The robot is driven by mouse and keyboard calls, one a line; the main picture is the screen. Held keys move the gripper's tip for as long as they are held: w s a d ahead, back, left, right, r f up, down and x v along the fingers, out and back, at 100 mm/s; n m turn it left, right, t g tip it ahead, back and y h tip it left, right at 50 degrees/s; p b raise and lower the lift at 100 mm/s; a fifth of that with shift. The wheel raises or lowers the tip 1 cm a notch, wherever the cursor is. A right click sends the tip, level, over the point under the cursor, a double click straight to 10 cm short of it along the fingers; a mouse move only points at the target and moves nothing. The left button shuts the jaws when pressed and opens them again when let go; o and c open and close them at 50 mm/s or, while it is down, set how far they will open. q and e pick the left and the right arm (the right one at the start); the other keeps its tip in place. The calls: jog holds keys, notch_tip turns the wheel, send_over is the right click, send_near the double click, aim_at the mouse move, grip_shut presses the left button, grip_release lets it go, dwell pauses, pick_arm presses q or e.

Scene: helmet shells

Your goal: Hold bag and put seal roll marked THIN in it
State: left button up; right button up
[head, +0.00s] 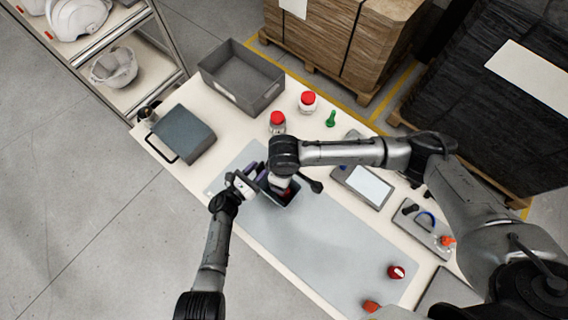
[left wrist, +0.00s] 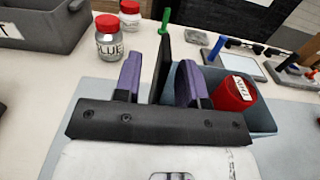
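The bag (head: 293,198) is a dark blue-grey open container on the grey mat; it also shows in the left wrist view (left wrist: 262,118). A red seal roll (left wrist: 234,94) with a white label, apparently reading THIN, sits tilted at the bag's opening and partly above its rim. Its red also shows in the head view (head: 286,191). My left gripper (left wrist: 158,78) has its purple fingers apart at the bag's left side, with a dark upright piece showing between them. My right gripper (head: 281,178) is over the bag, its fingers hidden by its own wrist.
Another red roll (head: 396,271) lies on the mat's right part. The mat between bag and red roll is clear.

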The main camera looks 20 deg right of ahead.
pick_arm(q)
jog(key=v, duration=1.9)
jog(key=shift+b, duration=0.35)
jog(key=shift+w+d, duration=0.1)
